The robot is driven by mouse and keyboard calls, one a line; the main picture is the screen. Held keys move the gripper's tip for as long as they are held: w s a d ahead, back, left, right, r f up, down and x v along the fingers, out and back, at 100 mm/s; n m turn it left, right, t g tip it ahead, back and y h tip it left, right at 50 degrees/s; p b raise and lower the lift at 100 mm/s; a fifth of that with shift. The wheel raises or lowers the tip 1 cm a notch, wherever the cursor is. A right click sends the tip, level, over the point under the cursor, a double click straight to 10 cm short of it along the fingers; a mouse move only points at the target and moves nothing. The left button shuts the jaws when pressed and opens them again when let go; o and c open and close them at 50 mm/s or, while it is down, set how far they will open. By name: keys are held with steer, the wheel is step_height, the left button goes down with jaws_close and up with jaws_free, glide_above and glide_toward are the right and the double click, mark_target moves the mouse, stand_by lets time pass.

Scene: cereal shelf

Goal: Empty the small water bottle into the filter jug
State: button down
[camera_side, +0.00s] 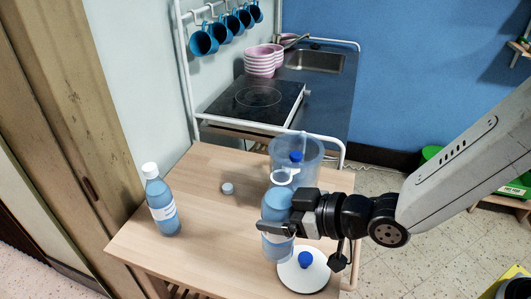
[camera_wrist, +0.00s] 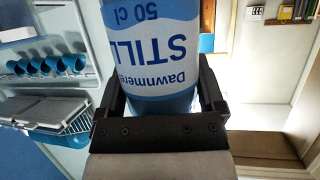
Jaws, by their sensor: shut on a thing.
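My gripper (camera_side: 284,214) is shut on a small blue water bottle (camera_side: 276,206), held about upright in the side view. Its neck looks uncapped. Its printed label (camera_wrist: 155,50) fills the middle of the wrist view between my fingers. The clear blue filter jug (camera_side: 312,150) stands just behind the held bottle, with a blue knob visible inside it. The held bottle overlaps the jug's lower front, so I cannot tell the gap between them. A white round lid (camera_side: 290,278) with a blue knob lies on the table in front. A small pale cap (camera_side: 227,188) lies left of the jug.
Behind the table are a hob (camera_side: 255,98), pink bowls (camera_side: 260,62), a sink and hanging blue mugs (camera_side: 204,41). The table's left middle is clear.

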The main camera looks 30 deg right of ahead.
steer(key=shift+w, duration=0.1)
steer(key=w+d+r+m+h, duration=0.1)
steer(key=w+r+m+h, duration=0.2)
steer(key=w, duration=0.3)
steer(key=w+d+r+m+t+h, duration=0.1)
steer(key=w+r+m+h, duration=0.2)
steer(key=w, duration=0.3)
steer(key=w+d+r+m+t+h, duration=0.1)
steer(key=w+d+r+m+h, duration=0.1)
steer(key=w, duration=0.4)
steer(key=shift+r+m+h, duration=0.4)
steer(key=shift+m+h, duration=0.1)
steer(key=shift+h, duration=0.6)
steer(key=shift+d, duration=0.1)
step_height(320, 180, down, 8)
steer(key=m+y, duration=0.4)
steer(key=m, duration=0.1)
steer(key=shift+d+m+y, duration=0.3)
steer(key=shift+d+m, duration=0.05)
steer(key=shift+m, duration=0.05)
steer(key=shift+a+f+m+t+y, duration=0.25)
steer(key=shift+a+m+y, duration=0.2)
steer(key=shift+m, duration=0.25)
stand_by(0.8)
steer(key=shift+a+f+m+t+y, duration=0.25)
steer(key=shift+f+m+y, duration=0.3)
steer(key=shift+f, duration=0.25)
stand_by(0.3)
